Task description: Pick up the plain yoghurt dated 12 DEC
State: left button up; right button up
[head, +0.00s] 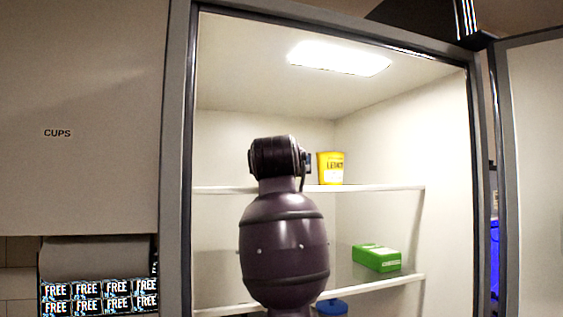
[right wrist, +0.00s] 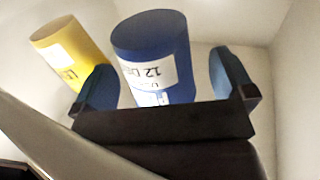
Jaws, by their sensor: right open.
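A blue tub (right wrist: 185,45) with a white label stands between the fingers of my right gripper (right wrist: 162,78) in the right wrist view. Its label reads 12 and what looks like DEC, partly cut off; the flavour name is not legible. My right gripper is open, one blue-tipped finger on each side of the tub, with a visible gap on the right. In the head view my right arm hides the blue tub and most of the gripper. My left gripper is in neither view.
A yellow tub (head: 330,168), apparently marked LEMON, stands on the upper shelf (head: 385,188), close left of the blue tub in the wrist view. A green box (head: 376,258) lies on the shelf below. A blue round top (head: 331,306) shows lower down. The cabinet door (head: 535,150) is open at right.

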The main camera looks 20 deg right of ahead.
jog(key=shift+w+d, duration=0.25)
jog(key=shift+w, duration=0.35)
jog(key=shift+c, duration=0.5)
jog(key=c, duration=1)
jog(key=shift+r, duration=0.15)
